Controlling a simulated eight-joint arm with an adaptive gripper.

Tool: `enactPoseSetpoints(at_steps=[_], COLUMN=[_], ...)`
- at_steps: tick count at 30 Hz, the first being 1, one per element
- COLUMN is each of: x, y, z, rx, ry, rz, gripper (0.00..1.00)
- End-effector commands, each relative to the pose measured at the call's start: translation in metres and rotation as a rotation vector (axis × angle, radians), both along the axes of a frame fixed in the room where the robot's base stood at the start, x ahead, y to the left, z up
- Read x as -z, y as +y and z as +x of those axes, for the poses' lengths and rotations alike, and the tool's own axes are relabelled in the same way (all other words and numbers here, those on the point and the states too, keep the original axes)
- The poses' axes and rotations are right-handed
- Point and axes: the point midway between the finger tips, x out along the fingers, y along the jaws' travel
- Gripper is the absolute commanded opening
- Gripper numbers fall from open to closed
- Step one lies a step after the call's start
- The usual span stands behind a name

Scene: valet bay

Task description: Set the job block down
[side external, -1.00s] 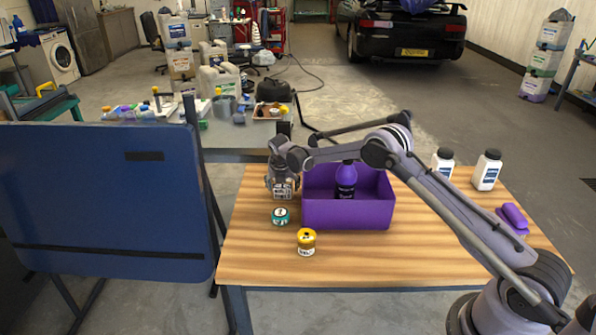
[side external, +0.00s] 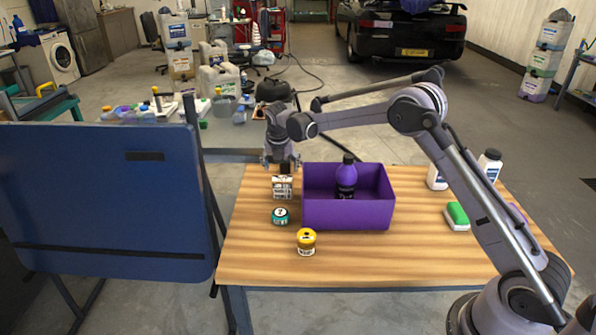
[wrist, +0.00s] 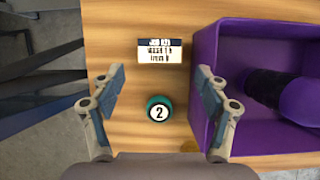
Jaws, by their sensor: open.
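The job block (side external: 283,187) is a small white block with dark printed text, standing on the wooden table just left of the purple bin. In the wrist view the job block (wrist: 160,51) shows its dark header and lettering, beyond the fingertips and apart from them. My gripper (side external: 281,162) is above the block, open and empty.
The purple bin (side external: 347,214) holds a dark purple bottle (side external: 346,178). White bottles (side external: 489,166) and a green-topped sponge (side external: 457,216) are at the right.

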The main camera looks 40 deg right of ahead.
Motion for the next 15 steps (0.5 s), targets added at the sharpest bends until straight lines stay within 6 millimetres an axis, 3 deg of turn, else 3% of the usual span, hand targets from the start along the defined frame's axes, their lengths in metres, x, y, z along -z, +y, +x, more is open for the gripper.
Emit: enactPoseSetpoints(at_steps=[5, 15], x=[-0.032, -0.116], y=[0.007, 0.032], z=[-0.017, -0.095], rx=[0.126, 0.615], ry=[-0.059, -0.260], rz=[0.057, 0.306], gripper=[0.75, 0.75])
